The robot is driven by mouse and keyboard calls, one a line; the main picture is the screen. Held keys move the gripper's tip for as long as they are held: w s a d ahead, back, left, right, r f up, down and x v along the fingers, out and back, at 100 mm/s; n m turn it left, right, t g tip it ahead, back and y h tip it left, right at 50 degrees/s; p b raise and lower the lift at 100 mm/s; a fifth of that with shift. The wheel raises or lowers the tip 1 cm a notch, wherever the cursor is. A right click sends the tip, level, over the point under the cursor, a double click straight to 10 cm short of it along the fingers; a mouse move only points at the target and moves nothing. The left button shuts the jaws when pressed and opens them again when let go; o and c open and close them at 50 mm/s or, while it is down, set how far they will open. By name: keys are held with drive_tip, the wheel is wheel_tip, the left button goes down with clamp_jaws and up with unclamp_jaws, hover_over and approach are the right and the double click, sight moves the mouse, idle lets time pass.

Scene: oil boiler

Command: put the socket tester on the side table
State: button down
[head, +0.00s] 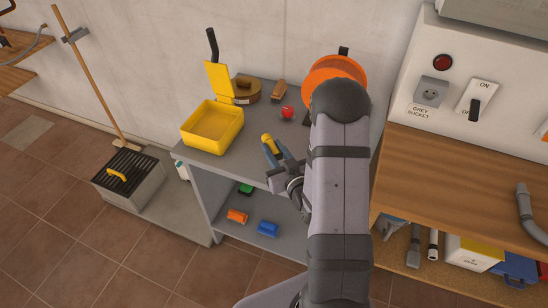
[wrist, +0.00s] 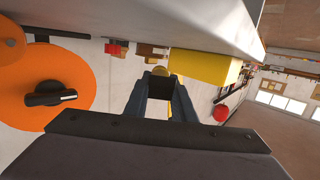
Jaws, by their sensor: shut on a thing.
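My gripper (head: 271,151) is shut on a small yellow piece, apparently the socket tester (head: 268,140), above the grey table, apparently the side table (head: 238,165). The gap between the piece and the tabletop is hard to judge. In the wrist view, which is upside down, my gripper (wrist: 160,95) has its fingers on either side of the socket tester (wrist: 163,71), whose yellow round end shows beyond a dark part. The grey tabletop (wrist: 130,18) runs along the top of that view.
An open yellow box (head: 213,135) stands at the table's left. A round brown thing (head: 245,89), a red item (head: 287,113) and an orange disc (head: 325,72) are behind. A wooden bench (head: 450,180) is right. The front-left tabletop is clear.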

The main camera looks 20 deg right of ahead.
drive_tip(key=shift+f, duration=1.85)
drive_tip(key=shift+f, duration=0.2)
drive_tip(key=c, duration=1.5)
unclamp_jaws()
drive_tip(key=shift+r, duration=0.1)
